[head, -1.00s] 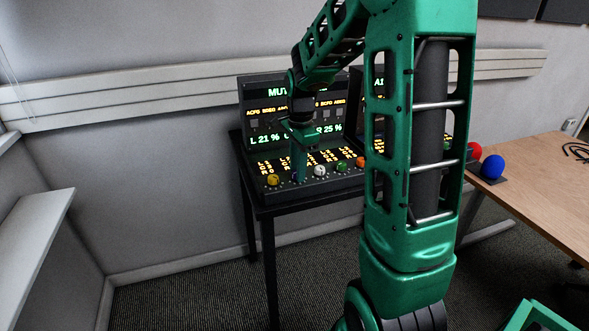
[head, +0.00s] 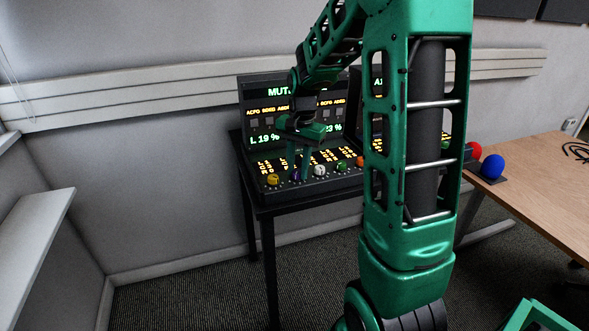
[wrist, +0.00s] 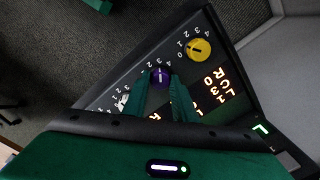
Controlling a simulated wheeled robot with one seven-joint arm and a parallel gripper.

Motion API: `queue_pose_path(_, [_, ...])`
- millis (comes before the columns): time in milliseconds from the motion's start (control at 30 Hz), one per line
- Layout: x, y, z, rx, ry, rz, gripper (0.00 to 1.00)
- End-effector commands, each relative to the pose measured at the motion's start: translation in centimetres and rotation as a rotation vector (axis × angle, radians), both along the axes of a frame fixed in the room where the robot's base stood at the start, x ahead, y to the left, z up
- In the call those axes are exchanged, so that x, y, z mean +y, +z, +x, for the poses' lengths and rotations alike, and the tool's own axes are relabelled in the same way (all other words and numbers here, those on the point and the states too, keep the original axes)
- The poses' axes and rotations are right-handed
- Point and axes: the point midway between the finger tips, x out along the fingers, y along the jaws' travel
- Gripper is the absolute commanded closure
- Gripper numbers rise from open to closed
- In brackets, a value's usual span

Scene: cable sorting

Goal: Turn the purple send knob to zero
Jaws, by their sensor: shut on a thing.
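The purple knob (wrist: 159,76) sits on the sloping front of the dark console, between the yellow knob and the white knob. In the wrist view its top has a light pointer mark, and printed digits ring it. My gripper (wrist: 161,85) has its two green fingers on either side of the purple knob, shut on it. In the head view my gripper (head: 298,170) reaches down to the console, and the purple knob (head: 296,176) is mostly hidden by the fingers. The lit screen (head: 262,138) reads L 19 % and what looks like R 23 %.
The yellow knob (head: 273,180) is left of my gripper, the white knob (head: 320,170) and green knob (head: 341,166) right. An orange knob (head: 360,161) stands near my arm. The console rests on a black table (head: 262,212) against the wall. My arm hides part of a second screen.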

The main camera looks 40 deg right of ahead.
Motion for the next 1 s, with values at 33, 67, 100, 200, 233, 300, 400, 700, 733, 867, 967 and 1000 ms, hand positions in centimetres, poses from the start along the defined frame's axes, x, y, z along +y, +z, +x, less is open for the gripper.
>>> queue_pose_path(33, [-0.05,0.29,0.51,-0.014,0.046,-0.003,0.97])
queue_pose_path(67, [-0.05,0.29,0.52,-0.014,0.074,-0.004,0.97])
queue_pose_path(100, [-0.04,0.3,0.54,-0.015,0.113,-0.004,0.97])
queue_pose_path(200, [-0.1,0.33,0.57,-0.015,0.207,-0.005,0.97])
queue_pose_path(233, [-0.12,0.33,0.58,-0.015,0.234,-0.005,0.97])
queue_pose_path(300, [-0.13,0.35,0.6,-0.016,0.301,-0.006,0.98])
queue_pose_path(400, [-0.11,0.35,0.64,-0.016,0.396,-0.006,0.98])
queue_pose_path(700, [-0.04,0.32,0.69,-0.015,0.682,-0.005,0.97])
queue_pose_path(733, [-0.04,0.32,0.71,-0.014,0.711,-0.006,0.98])
queue_pose_path(867, [-0.03,0.31,0.74,-0.014,0.835,-0.006,0.98])
queue_pose_path(967, [-0.04,0.3,0.75,-0.014,0.93,-0.007,0.98])
queue_pose_path(1000, [-0.04,0.29,0.75,-0.014,0.968,-0.006,0.98])
